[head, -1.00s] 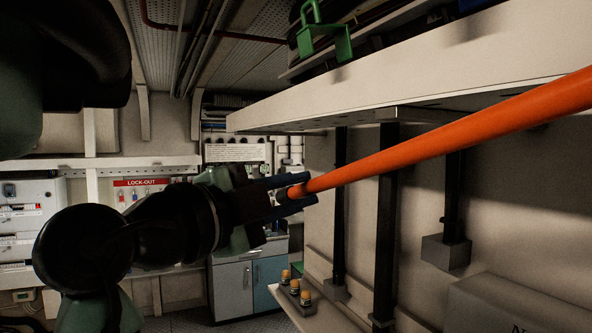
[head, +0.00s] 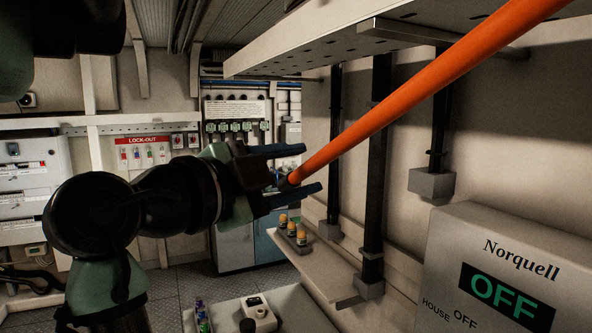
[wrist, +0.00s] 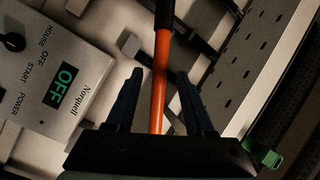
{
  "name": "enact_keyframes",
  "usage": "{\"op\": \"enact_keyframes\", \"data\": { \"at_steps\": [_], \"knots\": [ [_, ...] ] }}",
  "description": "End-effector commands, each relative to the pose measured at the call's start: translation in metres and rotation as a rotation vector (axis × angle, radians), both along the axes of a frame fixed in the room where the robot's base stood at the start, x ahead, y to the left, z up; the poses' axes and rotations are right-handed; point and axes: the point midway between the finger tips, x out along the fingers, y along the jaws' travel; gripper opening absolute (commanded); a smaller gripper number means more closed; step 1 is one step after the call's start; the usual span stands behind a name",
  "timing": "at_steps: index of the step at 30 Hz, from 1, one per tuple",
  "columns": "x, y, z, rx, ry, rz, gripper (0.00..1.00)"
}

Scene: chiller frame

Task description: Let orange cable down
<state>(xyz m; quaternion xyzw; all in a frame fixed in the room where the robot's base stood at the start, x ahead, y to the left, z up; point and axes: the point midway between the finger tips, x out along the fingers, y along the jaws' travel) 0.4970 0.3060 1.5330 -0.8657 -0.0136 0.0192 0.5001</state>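The orange cable (head: 400,108) runs in the head view from the upper right edge down to my gripper (head: 311,168), its lower end between the two dark blue fingers. The fingers stand apart, and no firm contact with the cable shows. In the wrist view the cable (wrist: 160,85) passes between the fingers of my gripper (wrist: 158,82), with a gap on each side. A black section shows on it at the top of that view. The cable's upper end is out of the head view.
A grey Norquell box (head: 500,275) with a green OFF display stands at the lower right. A perforated tray (head: 310,62) hangs above on dark posts (head: 377,170). A small shelf (head: 315,265) holds several yellow-topped items. A lock-out board (head: 150,153) is on the back wall.

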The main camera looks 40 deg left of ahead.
Motion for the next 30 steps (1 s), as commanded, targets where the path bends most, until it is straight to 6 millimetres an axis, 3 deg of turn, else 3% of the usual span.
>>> {"op": "enact_keyframes", "data": {
  "at_steps": [8, 11, 22, 30],
  "knots": [
    [-0.006, 0.001, -0.001, 0.000, -0.001, 0.003, 0.53],
    [-0.020, 0.001, -0.001, 0.000, -0.001, 0.004, 0.53],
    [-0.099, -0.002, 0.001, 0.001, -0.002, 0.006, 0.53],
    [-0.128, -0.005, 0.002, 0.001, 0.000, 0.001, 0.53]
  ]
}}
